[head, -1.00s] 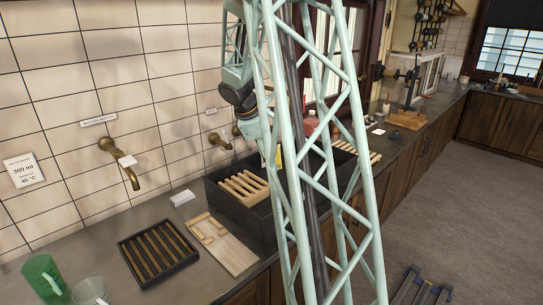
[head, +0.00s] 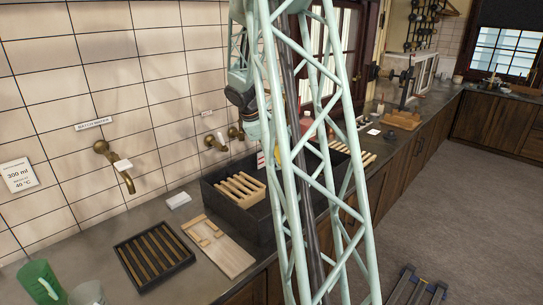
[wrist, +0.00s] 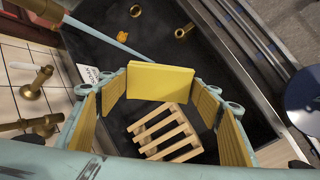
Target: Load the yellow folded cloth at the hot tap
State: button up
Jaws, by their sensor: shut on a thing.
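The yellow folded cloth (wrist: 160,82) is held between the fingertips of my gripper (wrist: 160,88) in the wrist view. It is a flat, squared block, above a dark sink (wrist: 100,62). The tap under a small label (head: 207,113), which seems to read HOT, is brass (head: 215,141) and sits on the tiled wall above the sink. Brass wall fittings (wrist: 38,82) show at the left of the wrist view; I cannot tell which is the hot tap.
A pale slatted rack (wrist: 165,132) lies in the sink below the cloth. In the head view, another brass tap (head: 115,165), a dark slatted tray (head: 153,258), a wooden board (head: 226,254) and a green mug (head: 40,283) are at the left. Brass pieces (wrist: 183,31) lie at the sink's far side.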

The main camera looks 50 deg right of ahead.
jog(key=d+f+p, duration=0.2)
jog(key=d, duration=0.7)
jog(key=shift+s+d+p, duration=0.15)
jog(key=shift+d+p, duration=0.2)
dwell(0.6)
jog(key=shift+s+f, duration=0.1)
dwell(0.5)
